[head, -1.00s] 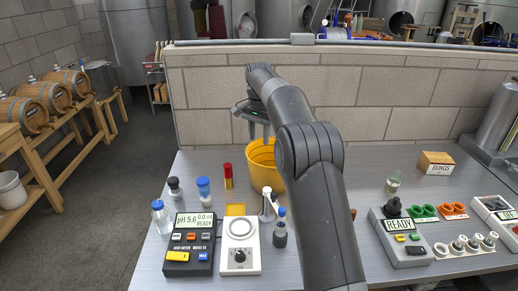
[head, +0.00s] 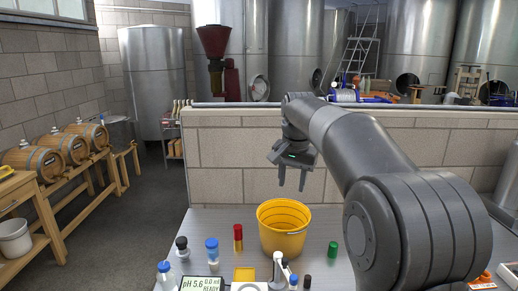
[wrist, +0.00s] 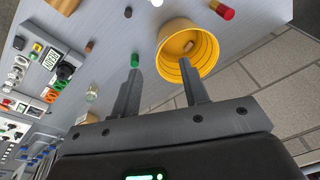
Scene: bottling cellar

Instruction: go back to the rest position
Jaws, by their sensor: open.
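My gripper (head: 292,188) is open and empty, its fingers pointing down, in the air above and behind the yellow bucket (head: 284,243) in the head view. The wrist view shows its two fingers (wrist: 161,92) spread apart with nothing between them. The bucket stands on the grey bench (head: 335,222). In the wrist view the bucket (wrist: 166,62) lies beyond one fingertip, and a small light object is inside it.
A red and gold cylinder (head: 238,238), a blue-capped bottle (head: 212,250) and a green cylinder (head: 333,249) stand near the bucket. The pH meter (head: 200,284) is at the front. A block wall (head: 240,160) rises behind the bench.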

